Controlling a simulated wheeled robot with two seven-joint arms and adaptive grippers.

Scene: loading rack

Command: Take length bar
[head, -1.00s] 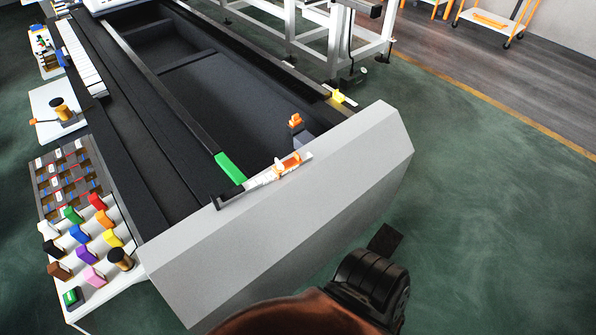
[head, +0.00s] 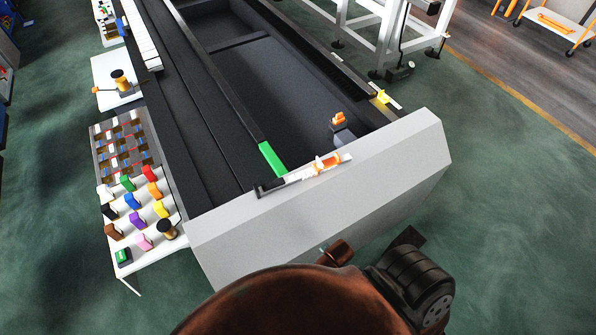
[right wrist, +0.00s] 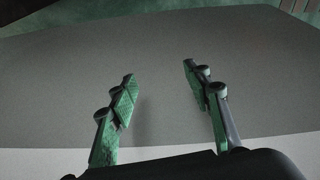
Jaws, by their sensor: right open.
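No piece is clearly marked as the length bar. In the head view a thin white bar with an orange block (head: 322,165) lies along the top edge of the grey end panel (head: 330,210). A long dark rail with a bright green end piece (head: 272,158) runs back from beside it. My right gripper (right wrist: 158,82) is open and empty in the right wrist view, its fingers apart in front of a plain grey surface. My right arm fills the bottom of the head view, in front of the end panel, and its fingers are not distinguishable there. My left gripper is not in view.
A white board with coloured blocks (head: 113,188) stands left of the long dark machine bed (head: 172,110). Another orange piece (head: 339,118) and a yellow piece (head: 382,97) sit near the panel's right end. A white frame (head: 372,30) stands behind.

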